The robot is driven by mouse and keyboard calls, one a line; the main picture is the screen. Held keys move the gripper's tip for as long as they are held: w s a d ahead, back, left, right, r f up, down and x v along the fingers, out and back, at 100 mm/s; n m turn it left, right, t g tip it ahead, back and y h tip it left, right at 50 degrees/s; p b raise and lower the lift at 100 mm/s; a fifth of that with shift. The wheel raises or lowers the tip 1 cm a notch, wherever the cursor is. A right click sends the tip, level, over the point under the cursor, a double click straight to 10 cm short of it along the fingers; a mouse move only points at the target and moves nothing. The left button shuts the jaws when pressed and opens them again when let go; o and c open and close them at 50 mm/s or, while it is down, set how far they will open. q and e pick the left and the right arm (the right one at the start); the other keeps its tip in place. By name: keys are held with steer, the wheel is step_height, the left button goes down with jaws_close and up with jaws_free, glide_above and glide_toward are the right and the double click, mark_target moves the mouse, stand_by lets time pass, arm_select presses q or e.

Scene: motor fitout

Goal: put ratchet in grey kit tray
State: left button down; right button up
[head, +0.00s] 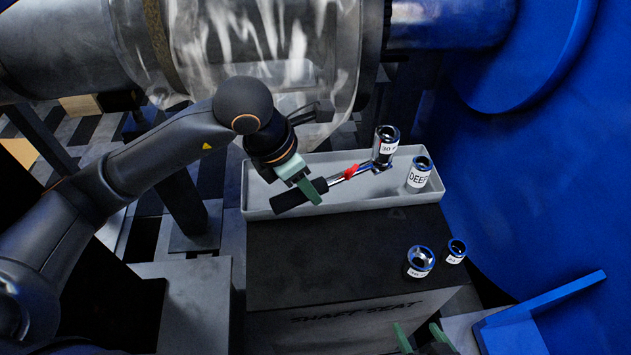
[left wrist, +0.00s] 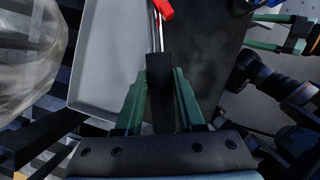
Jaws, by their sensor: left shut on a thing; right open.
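The ratchet has a black handle (head: 290,198), a red collar and a silver shaft. My left gripper (head: 309,188) is shut on the handle, also between the green fingers in the left wrist view (left wrist: 160,95). The grey kit tray (head: 350,203) stands on the block. In the head view, the ratchet overlaps the tray; in the left wrist view the tray (left wrist: 100,65) lies left of it. The ratchet's exact height is unclear. A socket marked 30 (head: 386,139) is at the ratchet's head; whether it is attached is unclear. My right gripper (head: 420,335) is open near the bottom edge.
A socket labelled DEEP (head: 419,173) stands at the tray's right end. Two sockets (head: 420,262) (head: 456,251) stand on the dark block marked SHAFT SEAT (head: 330,260). A large blue housing (head: 550,170) bounds the right; a metal cylinder lies behind.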

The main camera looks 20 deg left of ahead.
arm_select(q)
steer(key=w+f, duration=0.2)
steer(key=w+a+f, duration=0.1)
steer(key=w+f, duration=0.1)
steer(key=w, duration=0.1)
steer(key=w+a+f+b, duration=0.1)
steer(key=w+f, duration=0.1)
steer(key=w, duration=0.1)
steer(key=shift+a+f, duration=0.15)
steer(key=shift+f, duration=0.05)
steer(key=shift+w+a+f, duration=0.1)
steer(key=shift+w+f, duration=0.3)
steer(key=shift+f, duration=0.15)
steer(key=shift+w+f, duration=0.1)
steer(key=shift+f, duration=1.5)
steer(key=c, duration=1)
jaws_free()
steer(key=shift+a+f+b, duration=0.1)
steer(key=shift+f+b, duration=0.2)
steer(key=shift+b, duration=0.05)
steer(key=o, duration=0.5)
steer(key=shift+r, duration=0.1)
